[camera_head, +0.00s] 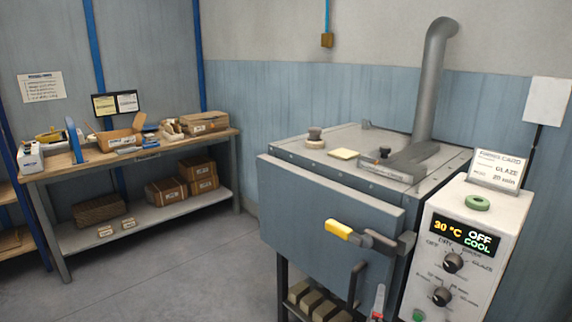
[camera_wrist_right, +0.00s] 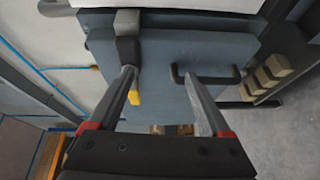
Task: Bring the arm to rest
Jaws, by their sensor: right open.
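My right gripper (camera_head: 378,302) shows only as a grey finger with a red band at the bottom edge of the head view, low in front of the kiln. In the right wrist view my right gripper (camera_wrist_right: 158,74) is open, with nothing between its two spread fingers. The kiln's blue-grey door (camera_head: 320,210) lies ahead of it. The yellow-gripped latch lever (camera_head: 342,230) and a black bar handle (camera_head: 356,283) are on the door's front. In the wrist view the lever's yellow end (camera_wrist_right: 134,97) shows beside the left finger. My left gripper is out of view.
The control box (camera_head: 465,245) at the right reads 30 °C, OFF and COOL. A grey flue pipe (camera_head: 430,85) rises from the kiln top. Blocks (camera_head: 315,300) lie under the kiln. A workbench (camera_head: 150,148) with boxes stands at the left; the floor (camera_head: 170,275) between is clear.

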